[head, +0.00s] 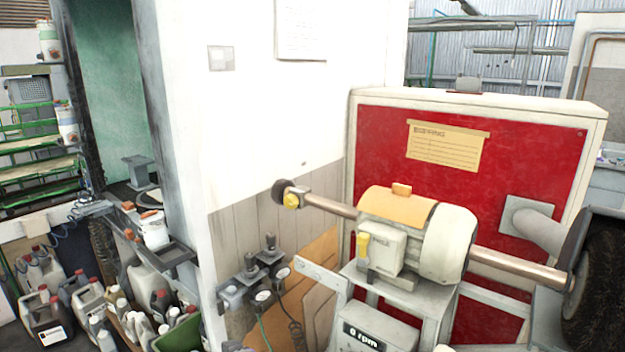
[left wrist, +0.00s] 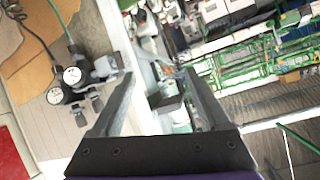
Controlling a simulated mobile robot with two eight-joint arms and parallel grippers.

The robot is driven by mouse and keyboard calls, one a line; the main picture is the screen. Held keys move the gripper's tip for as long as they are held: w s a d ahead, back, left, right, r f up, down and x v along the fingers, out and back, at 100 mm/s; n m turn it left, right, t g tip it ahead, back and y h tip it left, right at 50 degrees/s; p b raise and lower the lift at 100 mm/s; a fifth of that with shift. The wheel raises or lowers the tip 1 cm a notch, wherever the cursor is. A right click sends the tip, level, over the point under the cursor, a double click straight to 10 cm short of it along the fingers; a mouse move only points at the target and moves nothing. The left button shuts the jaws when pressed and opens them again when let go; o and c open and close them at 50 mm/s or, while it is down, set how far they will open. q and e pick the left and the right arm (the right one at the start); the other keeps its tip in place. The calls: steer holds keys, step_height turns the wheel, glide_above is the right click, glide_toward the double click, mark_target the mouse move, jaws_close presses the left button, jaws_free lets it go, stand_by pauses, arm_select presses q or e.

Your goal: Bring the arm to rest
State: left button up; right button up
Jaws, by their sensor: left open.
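My left gripper (left wrist: 160,76) shows in the left wrist view. Its two grey fingers are spread apart, with nothing held between them. Neither gripper can be made out in the head view. The buffing machine (head: 445,240) stands right of centre in the head view, with a tan-topped motor and a shaft on each side. A dark round brush (head: 598,285) is on its right end, cut off by the picture edge. A small dark wheel (head: 281,190) is on its left end. The display (head: 364,337) below reads 0 rpm.
A red panel (head: 385,140) stands behind the machine. Valves with gauges (head: 262,296) are on the wall at its left and also show in the left wrist view (left wrist: 72,75). Several jugs (head: 50,318) crowd the floor at lower left, below a shelf with a can (head: 153,232).

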arm_select(q)
steer(key=s+d+m+g+h+p, duration=0.1)
steer(key=s+d+m+h+p, duration=0.1)
steer(key=s, duration=1.1)
steer(key=s+d+r+m+g+h+p, duration=0.1)
steer(key=s+m+h+p, duration=0.3)
steer(key=s, duration=1)
steer(key=d+g+h+p, duration=0.1)
steer(key=h, duration=0.2)
steer(key=shift+s+d, duration=0.15)
steer(key=shift+d, duration=0.15)
